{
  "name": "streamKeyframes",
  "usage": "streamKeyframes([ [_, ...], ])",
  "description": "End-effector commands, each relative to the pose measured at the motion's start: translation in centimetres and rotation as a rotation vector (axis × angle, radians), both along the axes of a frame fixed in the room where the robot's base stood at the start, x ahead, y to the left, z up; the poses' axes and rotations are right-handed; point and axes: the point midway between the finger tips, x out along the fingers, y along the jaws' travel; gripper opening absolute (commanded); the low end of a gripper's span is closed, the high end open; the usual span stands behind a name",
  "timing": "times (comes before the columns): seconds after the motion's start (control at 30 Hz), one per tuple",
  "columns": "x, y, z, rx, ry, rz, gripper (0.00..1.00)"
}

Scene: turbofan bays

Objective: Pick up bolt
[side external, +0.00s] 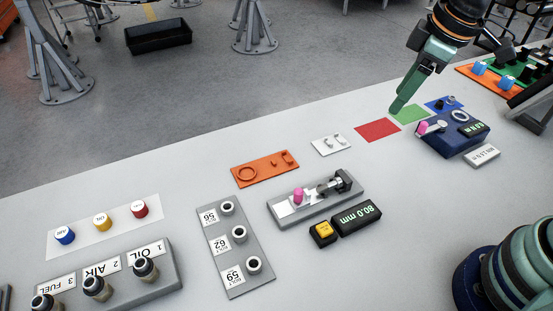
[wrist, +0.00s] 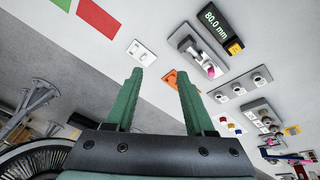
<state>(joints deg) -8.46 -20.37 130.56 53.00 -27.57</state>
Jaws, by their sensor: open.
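No part in view is plainly a loose bolt. A grey measuring fixture (side external: 318,204) at mid-table holds a pink cylinder and a metal piece; the fixture also shows in the wrist view (wrist: 195,57). Left of it stands a grey plate (side external: 236,270) with several dark-topped sockets and labels reading 56, 62 and 59. A small metal part on the blue square (side external: 452,101) at the right is too small to identify. My gripper (side external: 398,107) is above the table near the red and green squares. In the wrist view its fingers (wrist: 160,76) are apart, with nothing between them.
A red square (side external: 377,130) and a green square (side external: 412,113) lie flat. A blue device (side external: 455,138) with a pink knob stands right of my gripper. An orange tray (side external: 264,168), white plate (side external: 331,145) and 80.0 mm display (side external: 357,217) occupy the middle.

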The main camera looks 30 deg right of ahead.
Motion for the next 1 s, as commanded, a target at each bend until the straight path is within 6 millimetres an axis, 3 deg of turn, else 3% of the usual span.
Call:
streamKeyframes([
  [0.2, 2.3, 4.4, -3.7, -0.106, 0.133, 0.456, 0.54],
  [0.43, 3.3, 7.9, -7.4, -0.162, 0.225, 0.82, 0.54],
  [0.67, 3.4, 9.0, -9.2, -0.177, 0.252, 0.939, 0.54],
  [1.0, 3.3, 9.0, -14.4, -0.177, 0.252, 0.937, 0.54],
])
